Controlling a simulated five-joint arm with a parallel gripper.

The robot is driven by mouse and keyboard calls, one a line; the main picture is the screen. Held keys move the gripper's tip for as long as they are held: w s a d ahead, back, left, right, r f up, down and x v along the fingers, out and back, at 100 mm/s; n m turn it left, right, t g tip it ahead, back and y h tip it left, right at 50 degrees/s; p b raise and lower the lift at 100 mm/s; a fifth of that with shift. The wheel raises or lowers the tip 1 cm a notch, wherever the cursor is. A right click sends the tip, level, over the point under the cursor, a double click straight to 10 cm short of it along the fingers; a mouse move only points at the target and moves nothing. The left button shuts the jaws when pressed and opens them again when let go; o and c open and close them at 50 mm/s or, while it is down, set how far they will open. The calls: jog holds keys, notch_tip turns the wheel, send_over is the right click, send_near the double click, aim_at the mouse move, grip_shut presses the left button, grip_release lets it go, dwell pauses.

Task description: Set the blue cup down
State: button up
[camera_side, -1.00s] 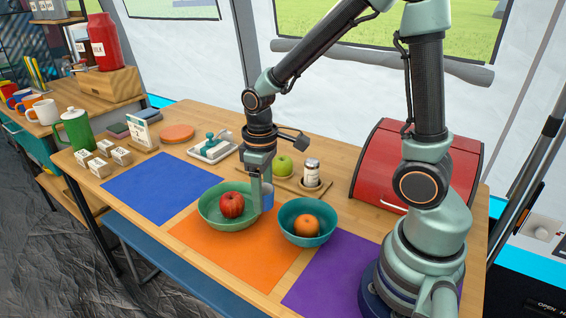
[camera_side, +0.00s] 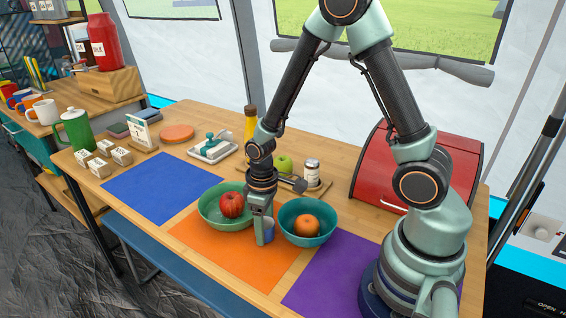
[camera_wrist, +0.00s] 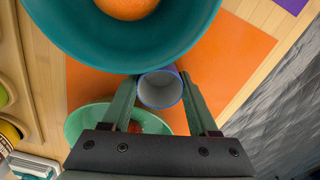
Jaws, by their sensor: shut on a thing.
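My gripper (camera_side: 262,238) points down between the two bowls, over the orange mat (camera_side: 235,256). It is shut on the blue cup (camera_side: 269,230), which is upright and mostly hidden behind a finger. In the wrist view the cup (camera_wrist: 160,89) shows its blue rim and pale empty inside between the two fingers. I cannot tell whether its base touches the mat or is slightly above it.
The green bowl (camera_side: 208,215) with a red apple (camera_side: 231,205) is close on the left. The teal bowl (camera_side: 290,233) with an orange (camera_side: 306,225) is close on the right. The front of the orange mat is clear. A blue mat (camera_side: 160,186) and a purple mat (camera_side: 325,280) are bare.

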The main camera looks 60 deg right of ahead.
jog(key=shift+f, duration=0.1)
jog(key=o, duration=1.3)
jog(key=shift+o, duration=0.2)
jog(key=s+r+m+t, duration=0.1)
jog(key=s+r+t, duration=0.1)
jog(key=r, duration=1)
jog(key=s+r+m+t, duration=0.1)
jog(key=s+r+t, duration=0.1)
jog(key=r, duration=1)
jog(key=shift+m+t, duration=0.4)
jog(key=shift+t, duration=0.2)
jog(key=shift+s+r, duration=0.25)
jog(key=shift+r, duration=0.05)
jog(key=c, duration=0.4)
